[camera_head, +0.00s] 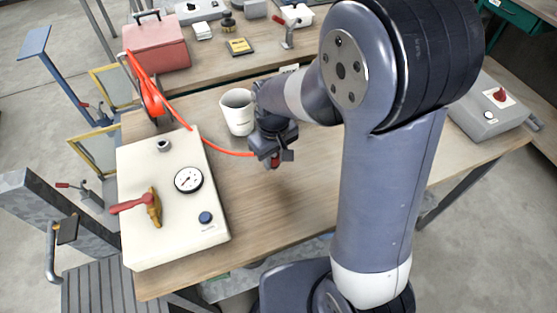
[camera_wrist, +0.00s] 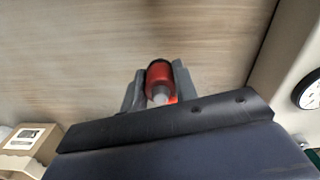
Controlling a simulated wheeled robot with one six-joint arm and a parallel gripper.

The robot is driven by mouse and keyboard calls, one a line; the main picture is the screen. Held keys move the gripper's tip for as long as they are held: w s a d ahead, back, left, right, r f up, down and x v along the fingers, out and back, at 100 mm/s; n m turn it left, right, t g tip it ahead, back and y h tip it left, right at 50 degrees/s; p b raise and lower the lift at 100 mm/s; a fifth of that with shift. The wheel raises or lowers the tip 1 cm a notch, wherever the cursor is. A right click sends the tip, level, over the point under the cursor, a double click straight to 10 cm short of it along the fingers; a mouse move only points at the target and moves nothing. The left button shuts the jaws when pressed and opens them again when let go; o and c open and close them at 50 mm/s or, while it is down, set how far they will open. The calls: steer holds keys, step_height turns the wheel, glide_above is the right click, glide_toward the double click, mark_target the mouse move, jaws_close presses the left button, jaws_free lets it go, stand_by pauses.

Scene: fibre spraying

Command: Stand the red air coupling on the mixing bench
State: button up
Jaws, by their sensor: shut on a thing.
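The red air coupling (camera_wrist: 159,78) sits between the two fingers of my gripper (camera_wrist: 157,88) in the wrist view. It has a dark rim at one end and a light grey part at the other. In the head view my gripper (camera_head: 274,158) is over the wooden mixing bench (camera_head: 275,210), and a bit of the red coupling (camera_head: 275,162) shows below it. An orange hose (camera_head: 222,148) runs from the left to the gripper. Whether the coupling touches the bench top is hard to tell.
A cream control box (camera_head: 150,235) with a gauge (camera_head: 188,180) and a red-handled valve (camera_head: 152,204) stands left of my gripper. A white cup (camera_head: 238,112) is close behind it. Bare bench lies in front.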

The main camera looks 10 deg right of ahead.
mark_target(274, 166)
steer(key=shift+f, duration=1.75)
steer(key=shift+f, duration=0.25)
steer(key=o, duration=1)
steer(key=shift+r, duration=0.1)
step_height(274, 166, up, 12)
steer(key=shift+r, duration=0.15)
steer(key=shift+s, duration=0.1)
